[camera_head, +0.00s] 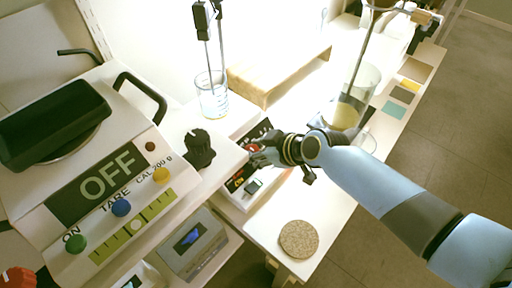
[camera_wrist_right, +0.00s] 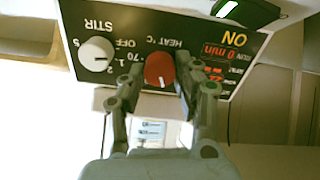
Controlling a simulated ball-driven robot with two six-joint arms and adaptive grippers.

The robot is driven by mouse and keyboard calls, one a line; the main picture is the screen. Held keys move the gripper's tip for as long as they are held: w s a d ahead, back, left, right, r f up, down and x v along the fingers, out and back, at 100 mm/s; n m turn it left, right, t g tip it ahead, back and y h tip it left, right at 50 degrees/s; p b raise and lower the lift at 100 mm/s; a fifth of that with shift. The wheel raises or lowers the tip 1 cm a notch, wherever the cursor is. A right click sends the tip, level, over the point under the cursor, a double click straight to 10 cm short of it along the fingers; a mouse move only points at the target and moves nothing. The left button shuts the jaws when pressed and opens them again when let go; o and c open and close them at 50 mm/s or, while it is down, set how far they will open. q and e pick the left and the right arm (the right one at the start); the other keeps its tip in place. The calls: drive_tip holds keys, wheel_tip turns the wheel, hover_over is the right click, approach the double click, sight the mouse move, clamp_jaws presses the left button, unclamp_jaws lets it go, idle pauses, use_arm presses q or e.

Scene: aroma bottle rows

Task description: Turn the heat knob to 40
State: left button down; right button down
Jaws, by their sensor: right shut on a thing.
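The red heat knob (camera_wrist_right: 159,69) sits on the black front panel (camera_wrist_right: 150,30) of the stirrer, under the label HEAT °C. My right gripper (camera_wrist_right: 157,84) is shut on the heat knob, one finger on each side of it. In the head view my right gripper (camera_head: 262,154) reaches the panel from the right, and the red knob (camera_head: 254,147) shows just beside it. The knob's pointer is not clear, so I cannot tell its setting. A red display (camera_wrist_right: 215,68) beside the knob is too small to read surely. My left gripper is out of view.
A white STIR knob (camera_wrist_right: 96,53) is close beside the heat knob. A scale reading OFF (camera_head: 105,175) stands at left, with a black knob (camera_head: 199,148) near it. A beaker (camera_head: 211,95) and a glass vessel (camera_head: 352,100) stand behind. A cork disc (camera_head: 299,239) lies in front.

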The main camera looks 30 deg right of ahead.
drive_tip(key=shift+m, duration=0.3)
drive_tip(key=c, duration=1)
unclamp_jaws()
drive_tip(key=shift+o, duration=0.2)
drive_tip(key=v, duration=1.2)
